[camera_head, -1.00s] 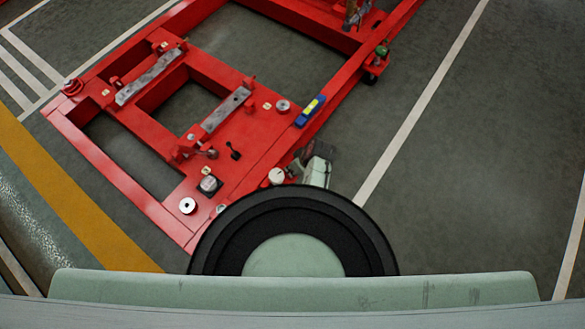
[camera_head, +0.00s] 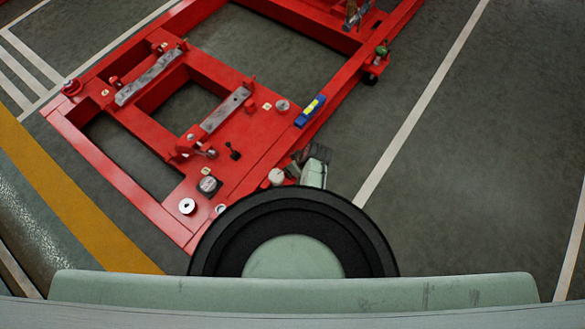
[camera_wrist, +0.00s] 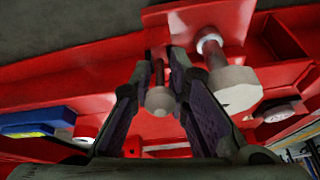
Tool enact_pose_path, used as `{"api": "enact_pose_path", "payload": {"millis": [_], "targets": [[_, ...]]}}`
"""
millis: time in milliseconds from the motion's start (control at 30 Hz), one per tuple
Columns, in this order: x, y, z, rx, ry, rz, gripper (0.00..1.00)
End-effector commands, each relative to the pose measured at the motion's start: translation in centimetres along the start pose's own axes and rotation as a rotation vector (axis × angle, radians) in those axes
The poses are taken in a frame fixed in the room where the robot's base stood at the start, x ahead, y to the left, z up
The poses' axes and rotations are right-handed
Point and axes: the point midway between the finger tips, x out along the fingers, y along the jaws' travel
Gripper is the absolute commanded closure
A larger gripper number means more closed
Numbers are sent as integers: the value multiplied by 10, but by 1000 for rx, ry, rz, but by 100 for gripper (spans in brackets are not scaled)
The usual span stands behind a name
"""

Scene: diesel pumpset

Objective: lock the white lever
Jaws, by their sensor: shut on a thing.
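In the wrist view, a lever with a pale, off-white round knob (camera_wrist: 160,101) on a thin dark rod stands between the two fingers of my gripper (camera_wrist: 161,62). The fingertips close in on the rod near the red frame. I take this to be the white lever. In the head view my gripper (camera_head: 301,156) is at the right edge of the red frame, and the lever in it is too small to make out. A larger whitish knob (camera_wrist: 234,90) on a silver shaft is just right of the fingers in the wrist view, apart from them.
The red base frame (camera_head: 262,135) fills the upper middle. A blue block with a yellow label (camera_head: 311,111) lies on its right rail. A small black lever (camera_head: 234,150) and several round fittings stand nearby. The floor right of the frame is clear.

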Motion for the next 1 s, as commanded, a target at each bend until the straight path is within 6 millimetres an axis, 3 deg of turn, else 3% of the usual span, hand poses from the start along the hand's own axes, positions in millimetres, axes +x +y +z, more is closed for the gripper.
{"api": "enact_pose_path", "payload": {"millis": [667,1000], "targets": [[-1,-1,-1,0,-6,-2,100],[-3,-2,-9,-8,-144,25,100]]}}
